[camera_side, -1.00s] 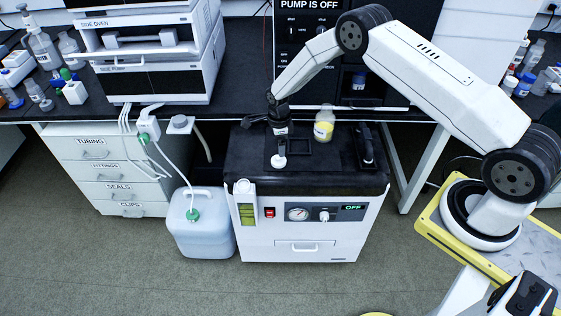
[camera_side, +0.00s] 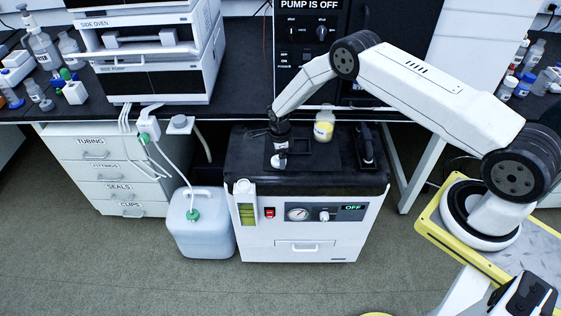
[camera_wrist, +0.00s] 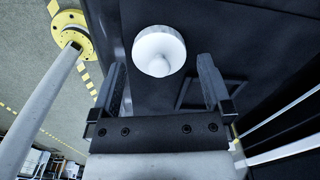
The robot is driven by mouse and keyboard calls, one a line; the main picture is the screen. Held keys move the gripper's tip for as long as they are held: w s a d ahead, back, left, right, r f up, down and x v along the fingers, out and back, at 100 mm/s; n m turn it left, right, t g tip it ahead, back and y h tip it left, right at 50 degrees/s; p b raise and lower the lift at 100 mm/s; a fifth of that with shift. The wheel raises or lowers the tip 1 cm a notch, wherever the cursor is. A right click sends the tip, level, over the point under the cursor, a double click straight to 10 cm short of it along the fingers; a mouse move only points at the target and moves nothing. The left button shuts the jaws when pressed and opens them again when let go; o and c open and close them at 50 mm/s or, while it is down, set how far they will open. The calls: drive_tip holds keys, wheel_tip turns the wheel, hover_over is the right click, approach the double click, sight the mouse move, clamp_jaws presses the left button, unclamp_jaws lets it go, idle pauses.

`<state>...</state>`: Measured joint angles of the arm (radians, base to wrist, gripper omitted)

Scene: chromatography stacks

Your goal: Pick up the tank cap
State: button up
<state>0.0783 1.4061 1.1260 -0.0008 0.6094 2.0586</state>
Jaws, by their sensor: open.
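The tank cap (camera_wrist: 158,50) is white and round with a small raised knob, and lies on the black top of the white cabinet. In the side view the white cap (camera_side: 278,162) shows just below my gripper (camera_side: 280,150). In the wrist view my gripper (camera_wrist: 161,66) is open, with one dark finger on each side and the cap ahead, between the lines of the fingers. I see no finger touching the cap. The knob points toward my gripper.
A square frame (camera_wrist: 212,92) lies beside the cap. A translucent tank (camera_side: 203,235) stands on the floor left of the cabinet.

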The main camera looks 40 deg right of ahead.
drive_tip(key=shift+f, duration=0.6)
drive_tip(key=c, duration=1.3)
drive_tip(key=shift+o, duration=0.2)
drive_tip(key=shift+r, duration=0.2)
drive_tip(key=shift+r, duration=1.35)
drive_tip(key=shift+s+r, duration=0.2)
drive_tip(key=shift+r, duration=0.1)
drive_tip(key=s+r, duration=0.9)
drive_tip(key=s, duration=0.4)
drive_tip(key=shift+s+a+r, duration=0.15)
drive_tip(key=shift+s+a, duration=0.15)
drive_tip(key=shift+a, duration=0.15)
